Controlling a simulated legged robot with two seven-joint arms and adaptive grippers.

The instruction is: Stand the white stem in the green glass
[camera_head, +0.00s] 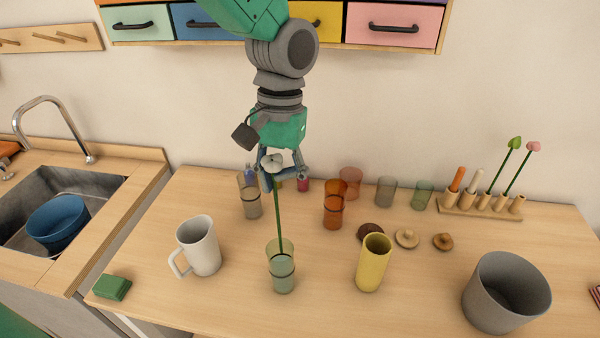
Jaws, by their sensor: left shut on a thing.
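My left gripper (281,174) comes down from above and is shut on the white stem, a white flower head (272,163) on a long thin green stalk (278,212). The stalk hangs nearly upright. Its lower end meets the rim area of the green glass (283,282) at the front middle of the table; I cannot tell how far inside it reaches. Another greenish glass (422,196) stands at the back right. My right gripper is not in view.
A white mug (202,248) stands left of the green glass, a yellow cup (373,264) right of it. Clear (249,198) and orange (334,212) glasses stand behind. A grey pot (506,294) is at front right, a wooden rack (480,207) at back right.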

